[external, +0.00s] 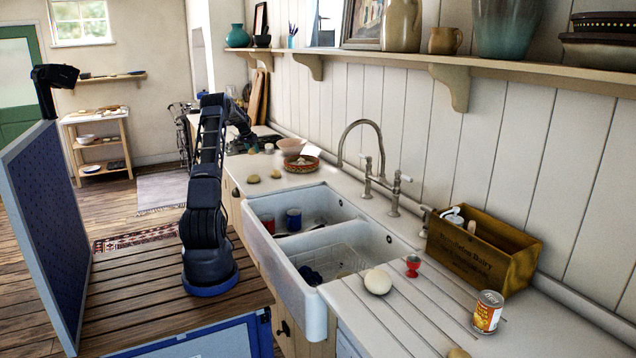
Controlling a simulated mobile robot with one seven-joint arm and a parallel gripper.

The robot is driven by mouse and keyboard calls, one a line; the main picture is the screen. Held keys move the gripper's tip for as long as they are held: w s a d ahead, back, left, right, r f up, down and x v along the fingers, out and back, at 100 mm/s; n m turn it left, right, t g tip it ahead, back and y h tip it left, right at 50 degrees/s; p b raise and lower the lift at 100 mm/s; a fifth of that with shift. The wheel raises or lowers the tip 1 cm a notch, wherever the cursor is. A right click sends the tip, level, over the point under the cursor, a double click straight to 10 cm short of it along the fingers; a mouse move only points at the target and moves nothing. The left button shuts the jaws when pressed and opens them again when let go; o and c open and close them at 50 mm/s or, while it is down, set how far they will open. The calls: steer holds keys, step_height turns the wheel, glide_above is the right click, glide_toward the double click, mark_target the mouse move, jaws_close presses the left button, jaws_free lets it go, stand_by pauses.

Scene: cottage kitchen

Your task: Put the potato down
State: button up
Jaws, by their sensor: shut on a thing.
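My arm reaches away from the camera over the far counter, beyond the sink. My gripper (250,143) is small and dark at that distance, above the worktop near the far end. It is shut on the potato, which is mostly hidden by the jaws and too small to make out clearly. I cannot tell the gap between the potato and the counter (232,172).
Two small roundish yellow-brown things, one nearer (253,179) and one beside it (276,174), lie on the counter. A patterned red-brown bowl (301,164) and a pinkish bowl (291,146) stand to the right. The double sink (318,310) lies nearer the camera.

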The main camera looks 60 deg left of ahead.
steer(key=shift+f, duration=3.8)
steer(key=shift+f, duration=0.15)
steer(key=o, duration=1)
steer(key=v, duration=1.2)
steer(key=shift+d, duration=0.1)
